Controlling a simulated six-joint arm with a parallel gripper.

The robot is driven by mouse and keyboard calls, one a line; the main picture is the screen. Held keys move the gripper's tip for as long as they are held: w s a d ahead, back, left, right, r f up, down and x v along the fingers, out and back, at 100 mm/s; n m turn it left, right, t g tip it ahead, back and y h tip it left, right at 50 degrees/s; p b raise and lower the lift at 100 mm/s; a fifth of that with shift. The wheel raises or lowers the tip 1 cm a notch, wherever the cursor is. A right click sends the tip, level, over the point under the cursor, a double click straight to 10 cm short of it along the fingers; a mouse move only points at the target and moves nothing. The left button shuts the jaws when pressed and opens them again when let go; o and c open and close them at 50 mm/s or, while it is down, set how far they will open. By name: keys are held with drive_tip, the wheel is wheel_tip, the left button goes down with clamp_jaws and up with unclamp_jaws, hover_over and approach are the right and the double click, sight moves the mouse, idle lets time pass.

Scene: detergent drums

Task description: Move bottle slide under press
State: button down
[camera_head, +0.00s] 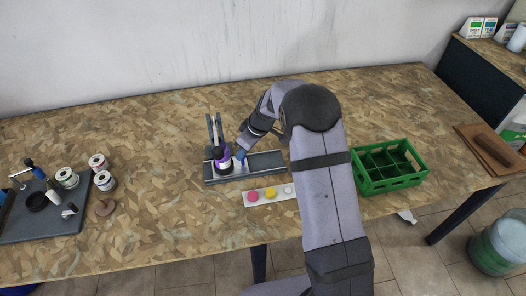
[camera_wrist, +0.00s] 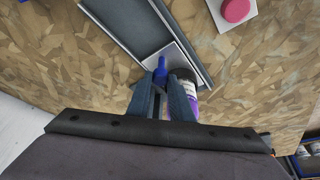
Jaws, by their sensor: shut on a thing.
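The grey slide rail (camera_head: 262,163) lies on the wooden table, and part of it shows in the wrist view (camera_wrist: 128,28). The purple bottle (camera_head: 223,163) stands upright at its left end, close to the press (camera_head: 212,130) with its two dark uprights. A black part sits at the bottle's top; I cannot tell if it is cap or press head. My gripper (camera_head: 241,154) is low beside the bottle. In the wrist view my gripper (camera_wrist: 162,82) is shut on the slide's blue handle (camera_wrist: 160,66). The bottle (camera_wrist: 184,103) is partly hidden behind the right finger.
A white strip with pink, yellow and white caps (camera_head: 269,194) lies in front of the rail. A green crate (camera_head: 388,184) stands at right. A dark mat (camera_head: 45,222) with tools and several small tins is at left. The table behind the rail is clear.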

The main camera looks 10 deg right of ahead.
drive_tip(key=shift+a, duration=0.65)
drive_tip(key=c, duration=1.6)
unclamp_jaws()
drive_tip(key=shift+a, duration=0.15)
drive_tip(key=shift+d, duration=0.2)
drive_tip(key=shift+b+v, duration=0.95)
drive_tip(key=shift+v, duration=2.7)
drive_tip(key=shift+a, duration=0.1)
